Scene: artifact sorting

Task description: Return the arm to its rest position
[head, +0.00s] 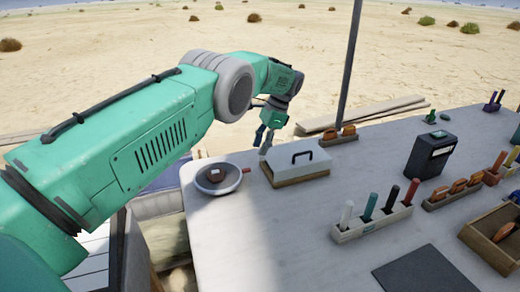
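My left arm, green with grey joints, comes in from the left and reaches across the upper middle of the head view. Its gripper (262,145) points down by the far left edge of the table, behind the white case and above the round pan. Its two fingers look apart, and I see nothing held between them. The fingers are small in the picture. My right arm and gripper are not in view.
The pale table (270,230) holds a round pan (218,179) with a brown piece, a white handled case (297,162), a rack of coloured tubes (372,222), a black box (430,156) and a wooden tray (492,250). A dark pole (350,65) rises behind. The front left tabletop is clear.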

